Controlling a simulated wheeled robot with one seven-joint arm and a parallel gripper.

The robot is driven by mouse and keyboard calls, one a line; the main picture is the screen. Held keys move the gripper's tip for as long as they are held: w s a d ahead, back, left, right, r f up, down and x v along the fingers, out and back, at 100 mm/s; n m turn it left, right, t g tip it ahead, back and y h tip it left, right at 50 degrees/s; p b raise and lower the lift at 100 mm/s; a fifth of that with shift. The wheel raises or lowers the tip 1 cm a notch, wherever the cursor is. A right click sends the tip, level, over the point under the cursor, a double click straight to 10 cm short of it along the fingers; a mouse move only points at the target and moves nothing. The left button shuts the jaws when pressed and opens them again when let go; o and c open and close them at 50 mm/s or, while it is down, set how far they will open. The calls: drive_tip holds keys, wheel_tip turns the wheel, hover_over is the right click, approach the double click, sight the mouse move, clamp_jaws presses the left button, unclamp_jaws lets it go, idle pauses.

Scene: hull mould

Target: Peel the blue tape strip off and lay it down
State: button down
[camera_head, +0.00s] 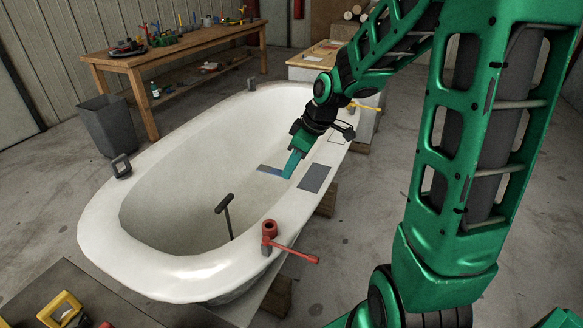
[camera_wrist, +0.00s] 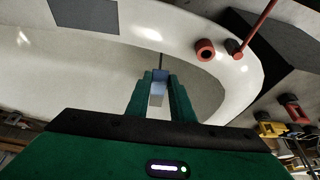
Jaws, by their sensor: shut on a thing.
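My gripper (camera_head: 290,172) reaches over the right-hand rim of the white tub-shaped hull mould (camera_head: 165,268). Its fingers point down towards the inner edge of the rim. In the wrist view, the gripper (camera_wrist: 160,78) is shut on the blue strip (camera_wrist: 158,88), which shows between the two fingers. I cannot tell how much of the strip still touches the mould.
A dark grey patch (camera_head: 314,178) lies on the rim right of my gripper. A red clamp (camera_head: 269,230) with a long handle sits on the near rim, and a black T-handled tool (camera_head: 225,204) stands inside the mould. A wooden bench (camera_head: 180,47) with tools is behind.

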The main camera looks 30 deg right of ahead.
drive_tip(key=shift+r, duration=1.05)
drive_tip(key=shift+s+r, duration=0.1)
drive_tip(key=shift+r, duration=2.4)
drive_tip(key=shift+f, duration=0.1)
